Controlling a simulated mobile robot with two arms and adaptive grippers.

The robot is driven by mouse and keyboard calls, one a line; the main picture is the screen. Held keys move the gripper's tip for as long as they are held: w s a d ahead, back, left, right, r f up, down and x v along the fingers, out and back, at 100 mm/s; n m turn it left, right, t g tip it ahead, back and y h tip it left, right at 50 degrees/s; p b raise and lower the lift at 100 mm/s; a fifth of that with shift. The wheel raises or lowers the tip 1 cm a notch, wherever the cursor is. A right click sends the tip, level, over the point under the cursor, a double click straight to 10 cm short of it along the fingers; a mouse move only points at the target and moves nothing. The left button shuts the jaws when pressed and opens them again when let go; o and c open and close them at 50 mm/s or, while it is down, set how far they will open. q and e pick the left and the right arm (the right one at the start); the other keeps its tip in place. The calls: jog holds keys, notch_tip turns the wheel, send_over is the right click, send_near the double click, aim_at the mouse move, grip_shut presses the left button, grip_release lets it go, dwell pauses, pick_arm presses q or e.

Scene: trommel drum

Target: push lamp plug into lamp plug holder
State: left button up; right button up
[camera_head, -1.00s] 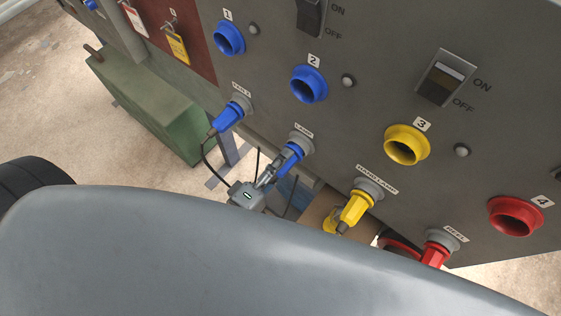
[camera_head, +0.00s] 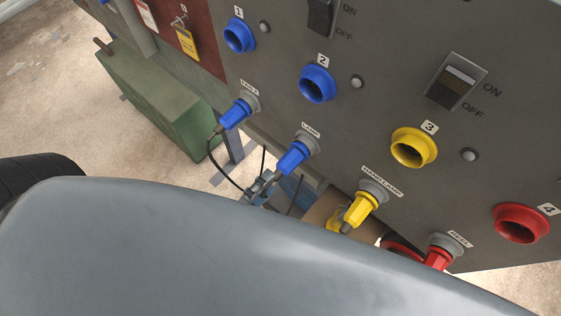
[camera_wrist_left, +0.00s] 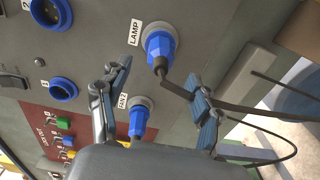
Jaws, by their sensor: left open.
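The blue lamp plug (camera_head: 293,158) sits in the grey lamp plug holder (camera_head: 308,141) beside the LAMP label on the panel. In the left wrist view the plug (camera_wrist_left: 161,48) is seated in the grey holder ring (camera_wrist_left: 156,29), with its dark cable running off to the right. My left gripper (camera_head: 263,186) is below the plug, partly hidden by my grey body. In the left wrist view its fingers (camera_wrist_left: 155,97) are spread apart with nothing gripped between them; the right finger overlaps the cable in the picture. My right gripper is not in view.
The FAN 2 plug (camera_head: 236,113) is to the left, and the yellow hand lamp plug (camera_head: 359,209) and red reel plug (camera_head: 438,257) are to the right. Blue, yellow and red sockets and switches line the panel above. A green box (camera_head: 158,103) stands at the left.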

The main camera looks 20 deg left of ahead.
pick_arm(q)
jog(key=shift+v, duration=2.2)
jog(key=s+a+f+m+g+y+b, duration=0.15)
jog(key=f+m+g, duration=0.25)
jog(key=f, duration=1.3)
jog(key=s+a+f+m+g+y, duration=0.2)
jog(key=a+f+m+g, duration=0.15)
jog(key=f, duration=1.35)
jog(key=s+a+f+m+g+y, duration=0.1)
jog(key=s+a+f+m+g, duration=0.1)
jog(key=s+f+m+g, duration=0.2)
jog(key=s+a+f+m+g+y+b, duration=0.1)
jog(key=s+a+f+m+g, duration=0.1)
jog(key=s+f+m+g, duration=0.2)
jog(key=s+f+m, duration=0.1)
jog(key=s+f, duration=0.2)
jog(key=f, duration=0.5)
jog(key=shift+s+a+f, duration=0.25)
jog(key=shift+s, duration=0.15)
jog(key=shift+y, duration=0.25)
